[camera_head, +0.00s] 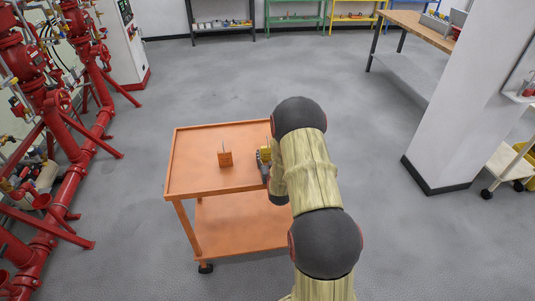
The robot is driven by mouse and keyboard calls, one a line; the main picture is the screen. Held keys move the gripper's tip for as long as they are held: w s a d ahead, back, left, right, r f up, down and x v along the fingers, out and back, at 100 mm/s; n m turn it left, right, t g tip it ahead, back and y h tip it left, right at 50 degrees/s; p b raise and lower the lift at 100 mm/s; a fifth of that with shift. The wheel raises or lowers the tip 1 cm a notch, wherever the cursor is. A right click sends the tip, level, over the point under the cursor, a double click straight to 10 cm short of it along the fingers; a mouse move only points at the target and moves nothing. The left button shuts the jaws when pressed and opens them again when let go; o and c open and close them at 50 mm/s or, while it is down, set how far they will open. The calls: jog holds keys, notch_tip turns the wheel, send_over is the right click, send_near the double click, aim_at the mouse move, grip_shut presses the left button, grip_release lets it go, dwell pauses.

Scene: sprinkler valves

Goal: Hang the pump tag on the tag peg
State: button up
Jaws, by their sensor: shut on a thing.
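A small orange block (225,159) with a thin upright piece stands on top of the orange cart, left of my gripper. I cannot tell if it is the tag peg's stand. My gripper (262,157) is over the right part of the cart top, a short way right of the block and apart from it. It is partly hidden behind my arm. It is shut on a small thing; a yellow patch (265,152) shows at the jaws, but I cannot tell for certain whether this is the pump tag. No tag can be clearly made out elsewhere.
The orange cart (193,181) has a mostly bare top and a lower shelf. Red pipes and valves (70,170) line the left. A white pillar (460,120) and a workbench (415,24) stand at right. Shelves (222,24) line the back. The grey floor between is clear.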

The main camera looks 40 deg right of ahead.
aim_at(268, 149)
jog(key=shift+r, duration=0.1)
jog(key=shift+c, duration=0.4)
jog(key=shift+r+p, duration=1.15)
jog(key=shift+r, duration=1.25)
